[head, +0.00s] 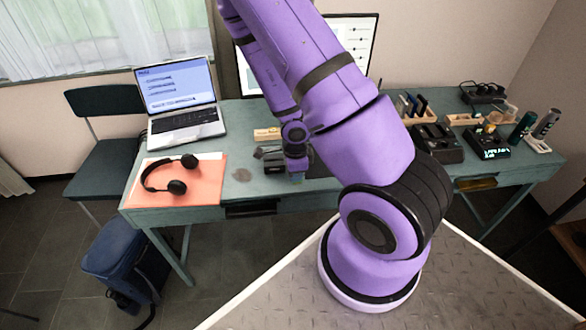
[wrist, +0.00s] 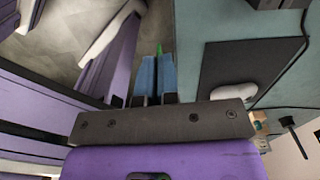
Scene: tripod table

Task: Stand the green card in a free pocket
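My gripper (head: 297,178) hangs low over the front part of the table, left of the middle. In the wrist view its blue fingers (wrist: 156,75) are close together, with a thin green edge between and beyond their tips. This is the green card (wrist: 159,48), seen almost edge-on; I cannot make it out in the head view. A light wooden rack (head: 402,113) stands at the back, right of my arm, with blue and dark cards upright in it. Which of its pockets are free is too small to tell.
The teal table (head: 220,152) also bears a laptop (head: 183,115), headphones (head: 172,175) on an orange folder (head: 203,184), and a wooden block (head: 267,134). Black devices (head: 437,144) and bottles (head: 522,126) crowd the right. A white mouse (wrist: 235,92) lies on a dark pad (wrist: 220,72).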

